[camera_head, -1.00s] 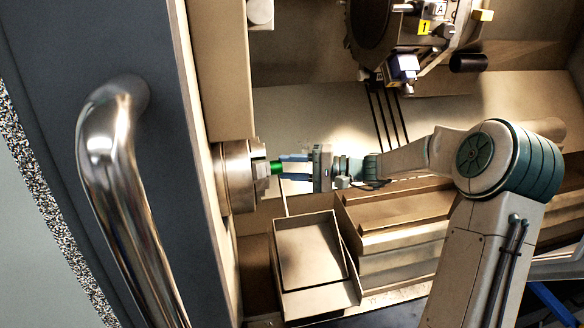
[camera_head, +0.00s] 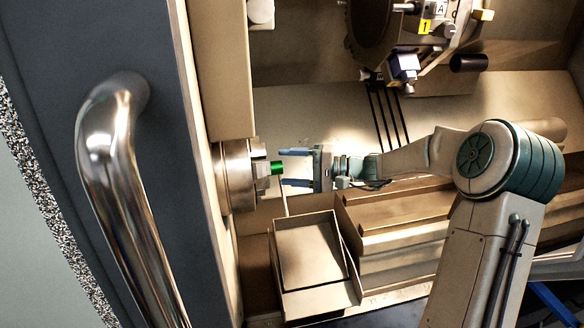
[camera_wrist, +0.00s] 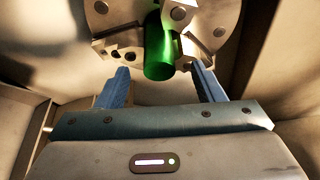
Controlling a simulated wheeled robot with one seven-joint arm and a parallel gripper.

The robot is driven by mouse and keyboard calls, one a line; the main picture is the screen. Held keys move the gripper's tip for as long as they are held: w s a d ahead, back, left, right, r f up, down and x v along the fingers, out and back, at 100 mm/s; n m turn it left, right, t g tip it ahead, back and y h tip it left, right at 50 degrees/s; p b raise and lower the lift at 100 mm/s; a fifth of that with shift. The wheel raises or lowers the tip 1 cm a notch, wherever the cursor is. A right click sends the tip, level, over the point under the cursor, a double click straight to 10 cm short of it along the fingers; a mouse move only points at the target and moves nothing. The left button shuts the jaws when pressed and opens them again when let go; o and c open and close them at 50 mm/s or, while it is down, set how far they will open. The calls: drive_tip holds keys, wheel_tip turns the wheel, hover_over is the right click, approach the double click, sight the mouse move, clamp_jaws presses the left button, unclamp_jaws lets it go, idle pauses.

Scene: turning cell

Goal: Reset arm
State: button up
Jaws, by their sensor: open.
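My gripper (camera_head: 296,169) is inside the lathe, level with the chuck (camera_head: 236,177) and to its right. Its two blue fingers are spread apart with nothing between them. A green cylindrical workpiece (camera_head: 276,168) sticks out of the chuck toward my gripper. In the wrist view the green workpiece (camera_wrist: 159,60) sits between the chuck jaws, just beyond and between my open fingertips (camera_wrist: 160,70).
A tray (camera_head: 318,298) stands below my gripper, beside a long beige block (camera_head: 400,225). The tool turret (camera_head: 420,40) hangs above right. The door with its metal handle (camera_head: 105,150) fills the left side. Open room lies between turret and arm.

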drive_tip(key=shift+d, duration=0.15)
drive_tip(key=w+d, duration=0.1)
drive_tip(key=d, duration=0.5)
drive_tip(key=shift+w, duration=0.2)
idle(0.6)
drive_tip(key=s+a+f+n+g+h, duration=0.1)
drive_tip(key=s+a+f+g+h, duration=0.1)
drive_tip(key=s+h, duration=0.35)
drive_tip(key=s+a+f+n+g+h, duration=0.1)
drive_tip(key=s+g+h, duration=0.1)
drive_tip(key=s, duration=0.7)
drive_tip(key=s+d+n+t+h, duration=0.1)
drive_tip(key=s+d+h, duration=0.3)
drive_tip(key=s, duration=0.4)
drive_tip(key=s+d+n+t+h, duration=0.1)
drive_tip(key=s+d+t+h, duration=0.1)
drive_tip(key=s+d+h, duration=0.3)
drive_tip(key=shift+s+d+t, duration=0.4)
drive_tip(key=shift+s+d, duration=0.45)
drive_tip(key=shift+s, duration=1.25)
